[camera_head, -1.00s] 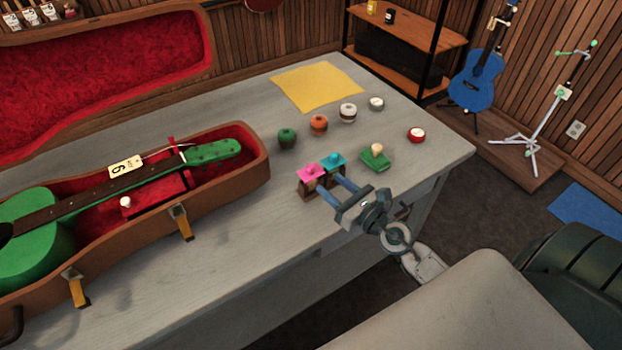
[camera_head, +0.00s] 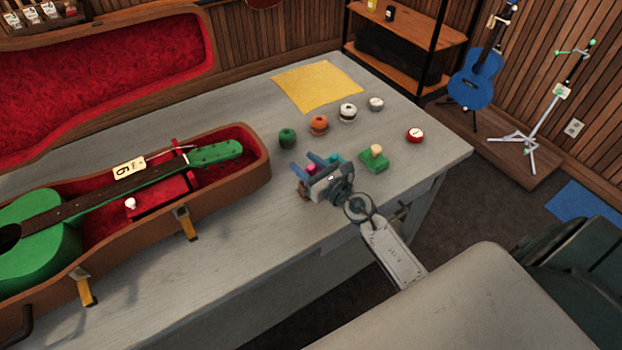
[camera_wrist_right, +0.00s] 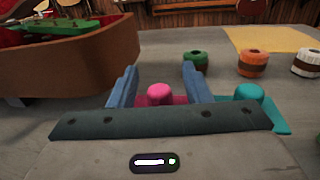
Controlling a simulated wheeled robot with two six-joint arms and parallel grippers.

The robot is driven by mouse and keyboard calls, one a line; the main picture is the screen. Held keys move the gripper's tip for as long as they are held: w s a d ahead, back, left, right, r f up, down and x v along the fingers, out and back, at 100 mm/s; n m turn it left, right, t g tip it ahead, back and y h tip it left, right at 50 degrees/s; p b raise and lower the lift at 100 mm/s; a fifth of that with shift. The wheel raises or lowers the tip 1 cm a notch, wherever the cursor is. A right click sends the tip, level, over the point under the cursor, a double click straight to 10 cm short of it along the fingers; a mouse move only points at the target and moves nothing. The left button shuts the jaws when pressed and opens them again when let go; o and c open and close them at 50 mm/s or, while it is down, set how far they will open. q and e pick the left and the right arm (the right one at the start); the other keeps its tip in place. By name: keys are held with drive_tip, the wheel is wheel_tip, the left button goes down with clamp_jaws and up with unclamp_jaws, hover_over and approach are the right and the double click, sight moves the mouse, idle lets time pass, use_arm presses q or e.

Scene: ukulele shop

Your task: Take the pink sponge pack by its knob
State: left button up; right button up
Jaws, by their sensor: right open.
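The pink sponge pack (camera_head: 311,169) is mostly hidden behind my right gripper in the head view. In the right wrist view its round pink knob (camera_wrist_right: 160,95) shows between the two blue fingers, with part of its pink top below. My right gripper (camera_head: 313,165) is open, with one finger on each side of the knob; I cannot tell whether they touch it. It also shows in the right wrist view (camera_wrist_right: 157,85). The teal pack (camera_wrist_right: 249,97) stands just right of the right finger. My left gripper is not in view.
A green block with a pale knob (camera_head: 374,159) lies right of the gripper. Green (camera_head: 287,138), orange (camera_head: 319,125) and white (camera_head: 348,113) round things stand behind, near a yellow cloth (camera_head: 318,85). The open case (camera_head: 262,181) with a green ukulele (camera_head: 38,235) is at left.

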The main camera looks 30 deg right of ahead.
drive_tip(key=shift+s, duration=0.1)
clamp_jaws()
